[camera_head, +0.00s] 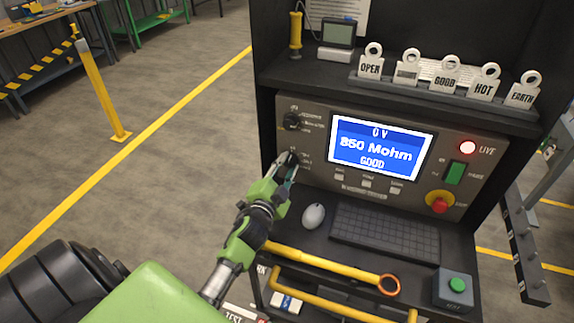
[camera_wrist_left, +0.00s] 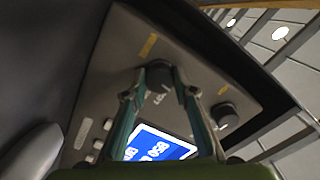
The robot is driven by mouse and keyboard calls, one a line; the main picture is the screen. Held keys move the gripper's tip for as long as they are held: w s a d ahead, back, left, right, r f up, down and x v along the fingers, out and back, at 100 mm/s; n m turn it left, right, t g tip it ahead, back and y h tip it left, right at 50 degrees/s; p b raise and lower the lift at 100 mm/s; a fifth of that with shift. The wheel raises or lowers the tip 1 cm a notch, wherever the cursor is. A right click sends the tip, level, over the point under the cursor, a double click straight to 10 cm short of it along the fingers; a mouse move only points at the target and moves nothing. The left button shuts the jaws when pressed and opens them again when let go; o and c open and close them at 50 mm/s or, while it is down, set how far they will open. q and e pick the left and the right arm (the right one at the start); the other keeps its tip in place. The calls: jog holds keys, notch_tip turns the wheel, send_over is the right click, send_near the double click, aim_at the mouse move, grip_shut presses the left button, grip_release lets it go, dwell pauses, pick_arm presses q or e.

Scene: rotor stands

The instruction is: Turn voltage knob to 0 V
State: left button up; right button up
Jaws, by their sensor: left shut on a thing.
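My left gripper (camera_head: 287,160) reaches the lower left of the grey control panel (camera_head: 310,132) and is shut on the lower knob, taken as the voltage knob. In the left wrist view this dark round knob (camera_wrist_left: 158,75) sits between the fingertips of the gripper (camera_wrist_left: 160,92). The gripper mostly hides it in the head view. The upper knob (camera_head: 292,121) is free and also shows in the wrist view (camera_wrist_left: 225,113). The blue screen (camera_head: 378,150) reads 0 V, 850 Mohm, GOOD. The dial labels are too small to read. My right gripper is out of view.
A pale lit lamp (camera_head: 467,147) is marked LIVE. A green switch (camera_head: 454,173) and red stop button (camera_head: 439,204) are on the panel's right. A mouse (camera_head: 313,217) and keyboard (camera_head: 385,234) lie below. Yellow rods (camera_head: 325,262) lie in front; tags (camera_head: 408,70) stand above.

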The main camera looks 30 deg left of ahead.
pick_arm(q)
jog(key=shift+n, duration=0.9)
jog(key=o, duration=1.1)
jog(key=v, duration=1.2)
